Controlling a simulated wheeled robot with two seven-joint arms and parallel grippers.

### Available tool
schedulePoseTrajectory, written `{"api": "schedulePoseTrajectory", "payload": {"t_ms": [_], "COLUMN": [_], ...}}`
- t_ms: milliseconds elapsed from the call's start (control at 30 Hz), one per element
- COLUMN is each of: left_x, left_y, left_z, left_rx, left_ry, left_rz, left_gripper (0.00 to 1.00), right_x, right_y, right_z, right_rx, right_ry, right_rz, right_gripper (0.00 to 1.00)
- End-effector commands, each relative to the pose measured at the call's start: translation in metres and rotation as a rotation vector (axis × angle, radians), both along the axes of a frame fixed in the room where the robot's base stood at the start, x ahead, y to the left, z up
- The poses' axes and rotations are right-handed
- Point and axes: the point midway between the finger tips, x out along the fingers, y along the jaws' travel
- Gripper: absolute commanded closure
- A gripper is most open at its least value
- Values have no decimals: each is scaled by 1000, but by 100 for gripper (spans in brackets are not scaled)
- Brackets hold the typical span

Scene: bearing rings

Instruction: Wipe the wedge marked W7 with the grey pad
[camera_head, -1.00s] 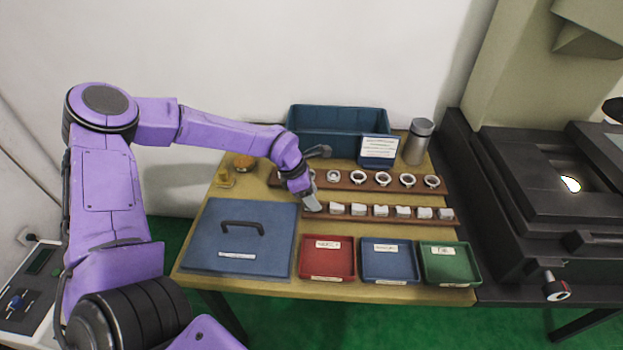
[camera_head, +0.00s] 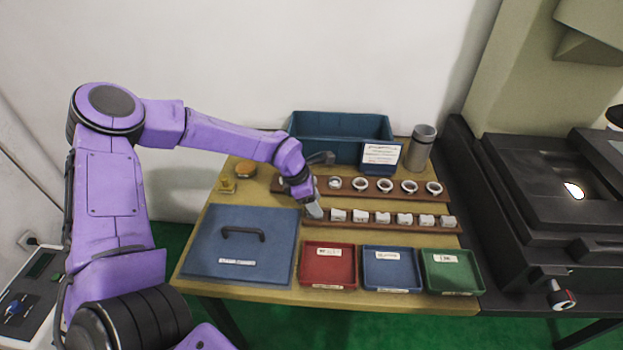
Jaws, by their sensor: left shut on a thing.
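My left gripper (camera_head: 314,212) is pointed down at the left end of the front brown rail (camera_head: 390,226). It is shut on a small grey thing, apparently the grey pad; the fingers hide most of it. Several pale wedges (camera_head: 382,218) stand in a row on that rail, just to the right of the gripper. Their marks are too small to read, so I cannot tell which is W7. Whether the pad touches a wedge is hidden by the gripper. My right gripper is not in view.
A rear rail holds several bearing rings (camera_head: 385,185). Behind stand a blue bin (camera_head: 340,124), a sign (camera_head: 381,156) and a grey canister (camera_head: 420,148).

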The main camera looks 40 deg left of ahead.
Motion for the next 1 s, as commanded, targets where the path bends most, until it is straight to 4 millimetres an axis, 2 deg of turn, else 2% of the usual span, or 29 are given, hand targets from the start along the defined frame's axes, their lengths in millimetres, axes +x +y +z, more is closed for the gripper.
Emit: {"api": "schedulePoseTrajectory", "payload": {"t_ms": [33, 133, 300, 367, 567, 633, 700, 1000], "left_x": [-1, 0, 1, 0, -2, -1, 0, 0], "left_y": [4, -4, -15, -9, 5, 4, 4, 3], "left_z": [0, -7, 0, 6, 0, 5, 26, 52], "left_rx": [-2, 0, 0, -2, -1, 0, -1, 0], "left_ry": [2, 1, 0, 0, 3, 1, -5, 0], "left_rz": [2, 0, 4, 8, 4, 2, 0, -1], "left_gripper": [76, 76, 76, 76, 76, 76, 76, 76], "right_x": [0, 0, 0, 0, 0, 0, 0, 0], "right_y": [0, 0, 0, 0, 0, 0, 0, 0], "right_z": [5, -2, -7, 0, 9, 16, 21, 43], "right_rx": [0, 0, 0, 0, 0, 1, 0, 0], "right_ry": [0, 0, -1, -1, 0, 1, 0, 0], "right_rz": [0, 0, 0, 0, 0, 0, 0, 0], "right_gripper": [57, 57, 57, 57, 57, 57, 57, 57]}}
